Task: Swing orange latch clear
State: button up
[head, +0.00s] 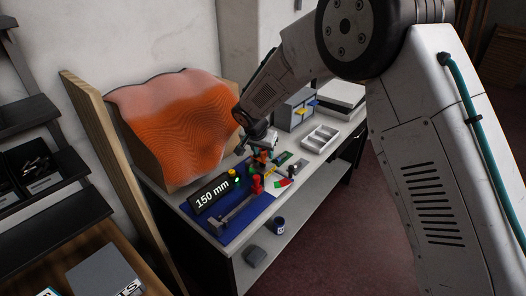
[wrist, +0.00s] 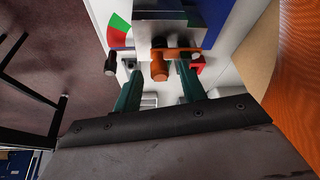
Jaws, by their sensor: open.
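The orange latch (wrist: 159,69) shows in the wrist view as an orange arm with a rounded knob, near a grey metal block (wrist: 165,30). My gripper (wrist: 159,72) is open. Its two teal fingers stand one on each side of the latch's knob, with gaps visible; I cannot tell whether either touches it. In the head view my gripper (head: 262,153) is down over the far part of the blue fixture (head: 238,222), and the orange latch (head: 263,158) is partly hidden there.
A red knob (head: 256,184) and a "150 mm" display (head: 212,193) stand nearby. In the wrist view a black knob (wrist: 111,63) is left of the latch and a red part (wrist: 197,63) right. A white tray (head: 320,138) lies behind. The orange wavy panel (head: 172,120) borders the table.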

grip_shut()
